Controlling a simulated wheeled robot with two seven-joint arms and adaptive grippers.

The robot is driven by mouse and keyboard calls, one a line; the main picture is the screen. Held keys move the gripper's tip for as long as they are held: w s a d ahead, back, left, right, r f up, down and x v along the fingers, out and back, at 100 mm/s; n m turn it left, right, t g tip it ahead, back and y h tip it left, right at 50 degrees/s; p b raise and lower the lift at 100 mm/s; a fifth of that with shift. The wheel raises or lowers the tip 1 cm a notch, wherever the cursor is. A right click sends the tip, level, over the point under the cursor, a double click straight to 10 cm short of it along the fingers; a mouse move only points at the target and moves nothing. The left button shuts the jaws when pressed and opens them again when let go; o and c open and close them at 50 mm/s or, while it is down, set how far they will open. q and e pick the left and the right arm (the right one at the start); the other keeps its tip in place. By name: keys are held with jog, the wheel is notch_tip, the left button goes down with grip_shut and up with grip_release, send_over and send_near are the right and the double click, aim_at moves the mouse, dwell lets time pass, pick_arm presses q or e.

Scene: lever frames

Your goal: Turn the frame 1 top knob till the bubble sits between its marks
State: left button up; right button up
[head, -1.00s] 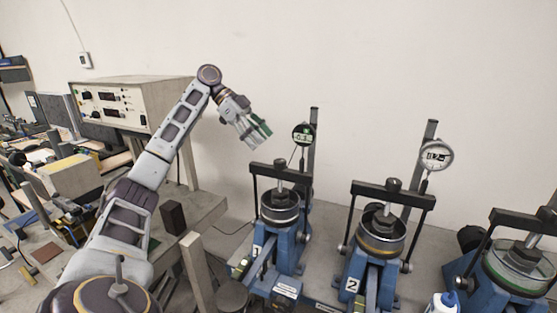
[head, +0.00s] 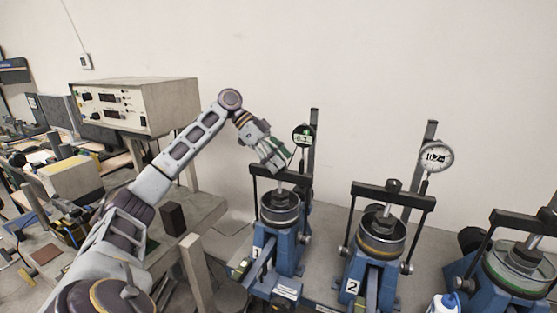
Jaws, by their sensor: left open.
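Frame 1 (head: 283,245) is a blue lever frame with a white label "1", a black crossbar and a metal ring cup. Its top knob sits at the middle of the crossbar and is mostly hidden behind my left gripper (head: 279,165). My left gripper is open, pointing down and right, at or just above the crossbar. I cannot tell whether it touches the knob. No bubble or marks can be made out at this size. My right gripper is not in view.
Frame 2 (head: 378,245) with a white-faced dial (head: 436,156) stands to the right, and a third frame (head: 510,275) at the far right. A white bottle (head: 444,303) is at the bottom edge. A beige instrument box (head: 140,106) stands behind my left arm.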

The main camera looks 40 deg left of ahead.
pick_arm(q)
jog(key=shift+c, duration=0.4)
jog(key=c, duration=1)
jog(key=shift+o, duration=0.2)
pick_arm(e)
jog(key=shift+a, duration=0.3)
pick_arm(q)
jog(key=shift+f, duration=0.1)
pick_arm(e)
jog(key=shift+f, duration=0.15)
pick_arm(q)
jog(key=shift+f+n+b, duration=0.1)
jog(key=shift+n+b, duration=0.2)
jog(key=shift+b, duration=0.25)
jog(key=shift+s+n+t+b, duration=0.1)
jog(key=shift+n+t+b, duration=0.2)
jog(key=shift+t+b, duration=0.15)
jog(key=shift+d+y, duration=0.1)
jog(key=shift+y, duration=0.2)
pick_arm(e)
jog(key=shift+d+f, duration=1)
